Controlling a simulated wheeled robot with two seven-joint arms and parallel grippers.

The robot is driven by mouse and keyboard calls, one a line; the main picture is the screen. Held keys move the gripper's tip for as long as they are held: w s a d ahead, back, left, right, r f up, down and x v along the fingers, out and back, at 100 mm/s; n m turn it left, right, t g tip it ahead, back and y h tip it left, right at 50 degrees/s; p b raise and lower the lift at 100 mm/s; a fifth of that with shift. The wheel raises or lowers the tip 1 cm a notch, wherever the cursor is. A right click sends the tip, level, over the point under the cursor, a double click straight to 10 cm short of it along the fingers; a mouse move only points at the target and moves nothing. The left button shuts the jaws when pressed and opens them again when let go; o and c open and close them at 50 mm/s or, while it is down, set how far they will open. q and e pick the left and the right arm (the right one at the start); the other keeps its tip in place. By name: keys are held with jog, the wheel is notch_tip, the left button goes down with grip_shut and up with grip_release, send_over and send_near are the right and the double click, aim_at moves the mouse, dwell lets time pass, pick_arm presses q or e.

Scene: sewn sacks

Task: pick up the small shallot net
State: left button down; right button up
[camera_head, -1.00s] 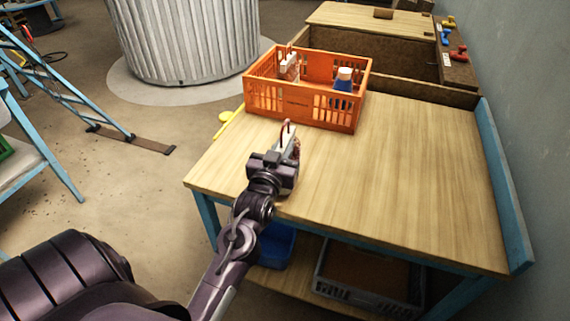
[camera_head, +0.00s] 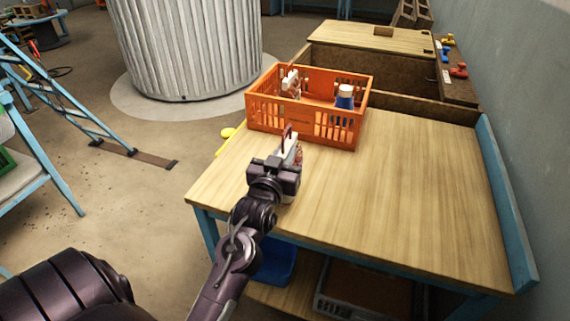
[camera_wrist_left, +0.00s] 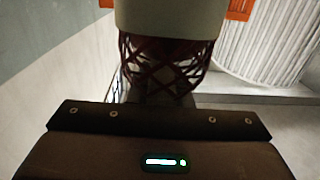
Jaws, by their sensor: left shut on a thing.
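The small shallot net shows in the left wrist view (camera_wrist_left: 165,68) as dark red netting under a plain cream band, close in front of my gripper. In the head view the net (camera_head: 298,153) shows only as a reddish and pale bit with a thin dark red loop above it. My left gripper (camera_head: 285,158) is shut on it, over the left part of the wooden table (camera_head: 390,190). The gripper body hides most of the net, and I cannot tell whether the net touches the table. My right gripper is not in view.
An orange crate (camera_head: 320,128) stands just beyond the gripper, with a blue and white item (camera_head: 344,97) and a pale, reddish item (camera_head: 290,84) inside. A yellow object (camera_head: 227,133) is at the table's left edge. The table's right half is clear.

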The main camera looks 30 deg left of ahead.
pick_arm(q)
notch_tip(320, 180, up, 17)
jog(key=p, duration=0.1)
jog(key=shift+f, duration=0.15)
dwell(0.9)
